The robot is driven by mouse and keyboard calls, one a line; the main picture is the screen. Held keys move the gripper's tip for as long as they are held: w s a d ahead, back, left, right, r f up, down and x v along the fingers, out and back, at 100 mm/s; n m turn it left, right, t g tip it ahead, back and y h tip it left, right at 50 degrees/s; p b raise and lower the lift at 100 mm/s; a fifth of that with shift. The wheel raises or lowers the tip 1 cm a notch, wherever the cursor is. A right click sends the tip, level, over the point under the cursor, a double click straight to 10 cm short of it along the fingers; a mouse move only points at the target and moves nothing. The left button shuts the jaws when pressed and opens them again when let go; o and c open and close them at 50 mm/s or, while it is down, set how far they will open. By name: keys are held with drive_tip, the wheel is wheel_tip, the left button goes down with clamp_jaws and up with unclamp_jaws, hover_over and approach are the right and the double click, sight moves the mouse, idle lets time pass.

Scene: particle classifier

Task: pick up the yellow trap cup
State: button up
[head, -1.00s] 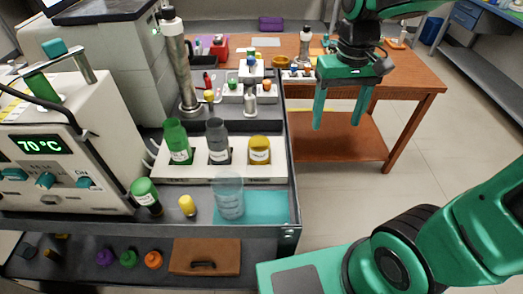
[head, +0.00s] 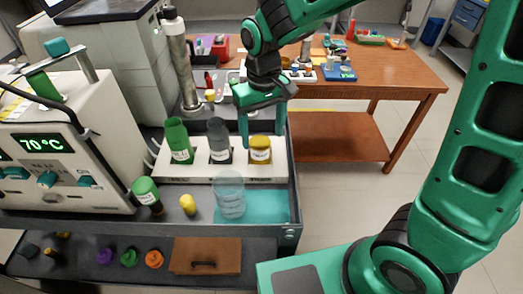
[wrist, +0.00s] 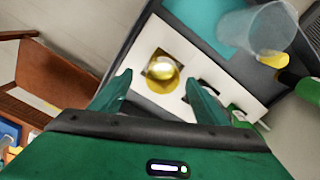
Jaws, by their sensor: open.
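The yellow trap cup (head: 260,150) has a yellow lid and a white label, and stands at the right end of a white rack (head: 240,175). In the wrist view the yellow trap cup (wrist: 162,72) shows from above, ahead of and between my fingertips. My gripper (head: 262,140) is open and reaches down over the right end of the rack. I cannot tell how far above the cup the tips are.
A grey cup (head: 218,142) and a green cup (head: 178,142) stand left of the yellow one. A clear beaker (head: 229,193) stands on a teal mat (head: 268,207) in front. A heater showing 70 °C (head: 55,150) is at left. A metal cylinder (head: 183,70) stands behind.

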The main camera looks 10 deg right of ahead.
sight(260, 142)
drive_tip(key=f, duration=0.5)
drive_tip(key=shift+w+a, duration=0.15)
drive_tip(key=shift+a, duration=0.15)
drive_tip(key=c, duration=1.2)
